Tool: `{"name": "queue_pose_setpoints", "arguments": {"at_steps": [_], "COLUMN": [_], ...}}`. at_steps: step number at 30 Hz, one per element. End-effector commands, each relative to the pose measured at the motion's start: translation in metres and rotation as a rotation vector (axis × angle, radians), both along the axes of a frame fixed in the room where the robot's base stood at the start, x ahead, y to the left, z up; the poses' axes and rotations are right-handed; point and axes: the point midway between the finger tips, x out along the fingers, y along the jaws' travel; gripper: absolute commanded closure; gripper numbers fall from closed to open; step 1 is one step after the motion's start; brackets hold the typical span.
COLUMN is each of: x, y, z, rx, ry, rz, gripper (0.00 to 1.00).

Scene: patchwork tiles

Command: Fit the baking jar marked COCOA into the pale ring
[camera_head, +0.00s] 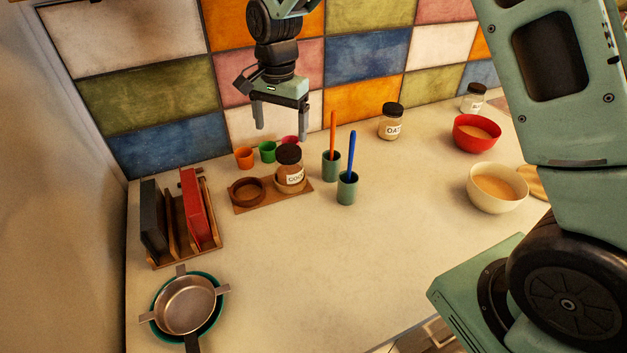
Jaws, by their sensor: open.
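The jar (290,170) has a dark lid and a white label whose visible letters read COCO. It stands upright at the right end of a wooden board (241,209). A pale tan ring (291,188) seems to show around the jar's base; I cannot tell how deep the jar sits in it. A dark brown ring (247,192) on the board's left end is empty. My gripper (281,132) is open and empty, pointing down above the jar, apart from it.
A rack (187,235) is at left, a pan (186,304) in front. The centre counter is clear.

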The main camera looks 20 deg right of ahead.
Motion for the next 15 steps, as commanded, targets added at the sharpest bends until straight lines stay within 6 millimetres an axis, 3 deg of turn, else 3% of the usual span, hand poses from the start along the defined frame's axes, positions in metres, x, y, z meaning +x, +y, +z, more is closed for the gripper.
{"name": "queue_pose_setpoints", "arguments": {"at_steps": [3, 7, 12, 15], "x": [-0.058, -0.138, -0.239, -0.283], "y": [0.033, 0.059, 0.065, 0.058], "z": [0.025, 0.044, 0.053, 0.051], "rx": [0.036, 0.063, 0.064, 0.051], "ry": [-0.009, -0.024, -0.05, -0.06], "rz": [0.271, 0.631, 1.081, 1.289], "gripper": [0.14, 0.14, 0.14, 0.14]}}
